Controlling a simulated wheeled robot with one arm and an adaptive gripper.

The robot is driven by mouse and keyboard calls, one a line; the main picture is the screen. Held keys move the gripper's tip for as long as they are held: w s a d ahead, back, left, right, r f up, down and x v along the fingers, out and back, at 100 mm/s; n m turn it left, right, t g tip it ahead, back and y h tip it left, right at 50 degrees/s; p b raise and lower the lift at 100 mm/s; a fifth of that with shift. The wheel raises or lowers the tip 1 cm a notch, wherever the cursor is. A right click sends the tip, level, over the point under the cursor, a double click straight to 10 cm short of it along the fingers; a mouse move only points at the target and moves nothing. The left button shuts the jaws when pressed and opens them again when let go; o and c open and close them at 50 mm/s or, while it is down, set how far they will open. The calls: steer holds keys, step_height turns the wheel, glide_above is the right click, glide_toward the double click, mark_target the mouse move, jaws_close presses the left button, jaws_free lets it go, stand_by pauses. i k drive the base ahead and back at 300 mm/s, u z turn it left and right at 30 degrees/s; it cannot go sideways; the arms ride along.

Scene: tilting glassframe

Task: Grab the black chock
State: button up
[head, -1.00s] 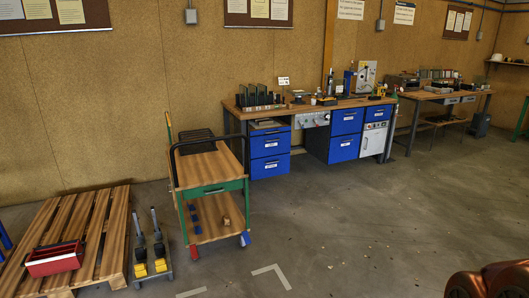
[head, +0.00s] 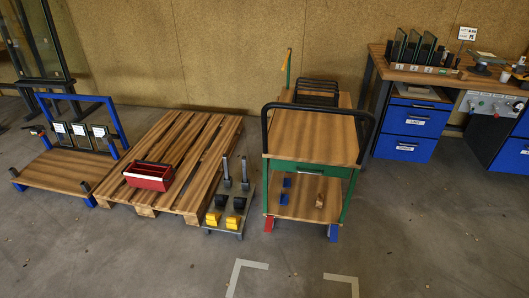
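Two small black pieces, which look like black chocks, sit on a low grey rack on the floor between the pallet and the trolley. One black chock (head: 220,201) is on the left and the other black chock (head: 239,203) is on the right. Yellow chocks, a left one (head: 211,219) and a right one (head: 233,222), sit just in front of them. Two dark upright handles stand behind them on the rack. The pieces are small, so their exact shape is hard to tell. My gripper is not in view.
A wooden pallet (head: 170,192) holding a red toolbox (head: 149,177) is left of the rack. A green trolley (head: 312,172) with blue pieces on its lower shelf is right. A blue-framed cart (head: 60,172) stands far left. The floor in front is clear.

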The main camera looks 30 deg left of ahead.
mark_target(220, 199)
steer(key=u, duration=0.4)
steer(key=i, duration=1.65)
steer(key=u, duration=1.8)
steer(key=i, duration=0.85)
steer(key=u, duration=1.2)
steer(key=i, duration=0.55)
steer(key=u, duration=0.2)
